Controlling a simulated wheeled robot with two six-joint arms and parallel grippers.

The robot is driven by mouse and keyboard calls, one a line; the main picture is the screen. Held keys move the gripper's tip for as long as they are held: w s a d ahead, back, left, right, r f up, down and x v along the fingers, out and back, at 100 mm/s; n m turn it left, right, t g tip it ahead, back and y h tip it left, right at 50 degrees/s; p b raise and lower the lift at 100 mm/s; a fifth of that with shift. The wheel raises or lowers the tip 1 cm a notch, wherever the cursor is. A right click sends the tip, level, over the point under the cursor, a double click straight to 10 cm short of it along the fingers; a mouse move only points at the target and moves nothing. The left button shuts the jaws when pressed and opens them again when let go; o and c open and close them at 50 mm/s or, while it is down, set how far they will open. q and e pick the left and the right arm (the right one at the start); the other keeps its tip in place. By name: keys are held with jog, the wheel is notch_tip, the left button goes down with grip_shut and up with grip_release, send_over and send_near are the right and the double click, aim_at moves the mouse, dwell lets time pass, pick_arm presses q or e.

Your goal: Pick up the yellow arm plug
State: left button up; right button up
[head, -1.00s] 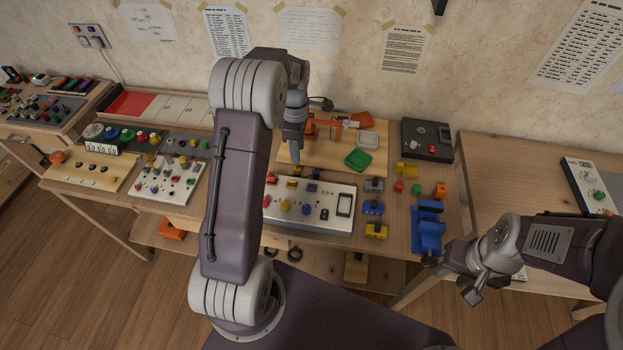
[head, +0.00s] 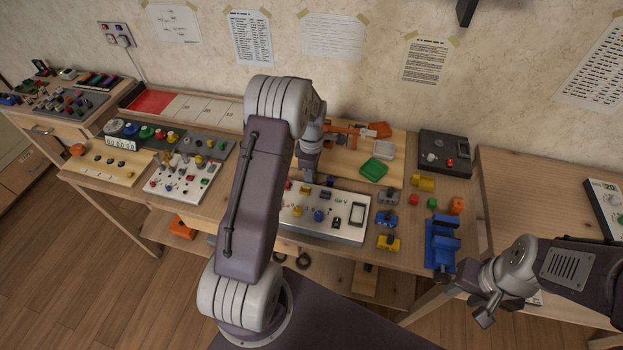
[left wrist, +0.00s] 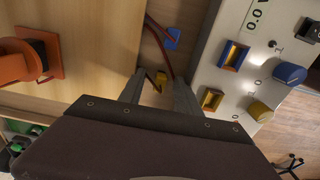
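The yellow arm plug (left wrist: 160,84) is small and sits in the narrow gap between a wooden board and a white panel, in the left wrist view. A thin dark red cable runs close to it. My left gripper (left wrist: 160,77) is open, with one finger on each side of the plug in that view; I cannot tell whether they touch it. A blue plug (left wrist: 172,38) lies just beyond. In the head view my left gripper (head: 306,168) points down at the panel's back edge, and my arm hides the yellow plug. My right gripper (head: 484,306) hangs off the bench front; its opening is unclear.
The white panel (head: 300,224) carries knobs and a yellow socket (left wrist: 211,99) and blue socket (left wrist: 233,55). An orange toy arm (head: 345,130) stands on the wooden board (head: 397,145), beside a green tray (head: 374,169). A blue vise (head: 441,243) is at the right.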

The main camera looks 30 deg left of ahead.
pick_arm(q)
grip_shut()
